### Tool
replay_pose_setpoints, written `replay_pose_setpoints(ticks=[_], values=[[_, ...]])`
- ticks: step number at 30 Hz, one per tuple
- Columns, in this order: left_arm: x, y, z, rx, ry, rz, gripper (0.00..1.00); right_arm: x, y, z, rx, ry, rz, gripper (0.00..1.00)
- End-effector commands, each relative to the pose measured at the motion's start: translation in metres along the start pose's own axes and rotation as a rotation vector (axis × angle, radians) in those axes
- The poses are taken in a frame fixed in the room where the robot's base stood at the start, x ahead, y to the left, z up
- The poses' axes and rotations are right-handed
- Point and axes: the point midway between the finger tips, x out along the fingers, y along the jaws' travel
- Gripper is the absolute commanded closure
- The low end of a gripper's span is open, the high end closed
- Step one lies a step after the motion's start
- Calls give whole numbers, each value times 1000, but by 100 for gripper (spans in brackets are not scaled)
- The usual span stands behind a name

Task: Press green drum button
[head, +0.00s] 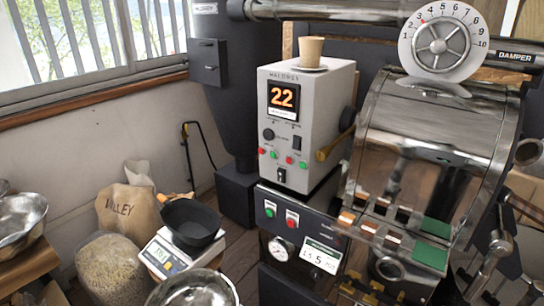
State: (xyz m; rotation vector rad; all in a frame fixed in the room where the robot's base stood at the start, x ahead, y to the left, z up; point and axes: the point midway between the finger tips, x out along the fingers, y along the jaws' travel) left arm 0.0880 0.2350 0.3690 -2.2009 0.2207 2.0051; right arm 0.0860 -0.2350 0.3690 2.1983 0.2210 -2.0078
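A dark control panel (302,240) on the roaster's front, below the grey meter box, carries a green button (270,209) at left and a red button (292,219) to its right. The frame does not make clear whether either is pressed, and I cannot read any label by them. The steel drum (432,140) of the roaster is to the right. The grey box (312,115) shows an orange 22 and has several small red and green buttons or lights on its lower front. Neither gripper is in view.
A tan cup (312,50) stands on the grey box. A gauge (281,249) and a white display (321,257) sit below the buttons. Sacks (131,207), a scale (180,256) with a black pan (190,222) and a steel bowl (193,290) crowd the lower left.

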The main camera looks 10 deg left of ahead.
Motion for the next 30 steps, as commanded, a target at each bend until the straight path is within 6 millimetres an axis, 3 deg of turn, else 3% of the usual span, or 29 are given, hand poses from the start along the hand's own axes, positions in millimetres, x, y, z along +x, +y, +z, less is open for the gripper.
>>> replay_pose_setpoints(ticks=[1, 8, 30], values=[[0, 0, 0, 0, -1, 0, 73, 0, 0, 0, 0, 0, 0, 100], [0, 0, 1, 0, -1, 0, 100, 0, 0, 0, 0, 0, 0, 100], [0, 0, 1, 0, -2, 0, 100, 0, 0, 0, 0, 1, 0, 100]])
